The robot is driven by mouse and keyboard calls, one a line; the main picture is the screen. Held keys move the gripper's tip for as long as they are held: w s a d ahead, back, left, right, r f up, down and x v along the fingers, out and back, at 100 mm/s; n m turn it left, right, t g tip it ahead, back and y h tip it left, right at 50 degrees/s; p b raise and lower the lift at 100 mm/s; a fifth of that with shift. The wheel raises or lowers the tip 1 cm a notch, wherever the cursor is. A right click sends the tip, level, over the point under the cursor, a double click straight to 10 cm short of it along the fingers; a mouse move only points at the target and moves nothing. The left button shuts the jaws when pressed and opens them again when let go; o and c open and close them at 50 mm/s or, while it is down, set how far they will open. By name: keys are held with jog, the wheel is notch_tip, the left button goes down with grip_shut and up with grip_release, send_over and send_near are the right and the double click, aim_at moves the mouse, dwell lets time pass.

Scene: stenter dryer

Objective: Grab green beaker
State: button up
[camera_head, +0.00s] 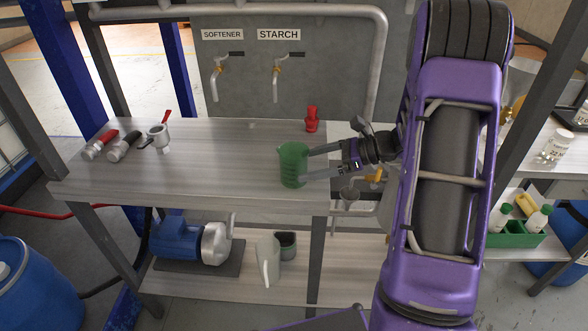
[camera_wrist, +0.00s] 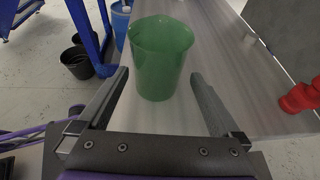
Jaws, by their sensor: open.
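The green beaker (camera_head: 292,165) stands upright on the grey tabletop near its right end. In the wrist view the beaker (camera_wrist: 160,60) is centred just ahead of and between the two fingers. My gripper (camera_head: 293,165) reaches in from the right, with its fingers at the beaker's right side. In the wrist view my gripper (camera_wrist: 158,80) is open, with a finger on each side and a visible gap to the beaker at the right finger. Whether the left finger touches it I cannot tell.
A red fitting (camera_head: 312,119) stands behind the beaker on the table (camera_head: 215,150). Valves (camera_head: 157,138) lie at the left. A blue pump (camera_head: 180,238) and a pale jug (camera_head: 268,258) are on the lower shelf. Taps (camera_head: 280,78) hang on the back panel. The table's middle is clear.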

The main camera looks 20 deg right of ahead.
aim_at(283, 170)
jog(key=x, duration=0.7)
jog(key=shift+a, duration=0.35)
jog(key=c, duration=1.2)
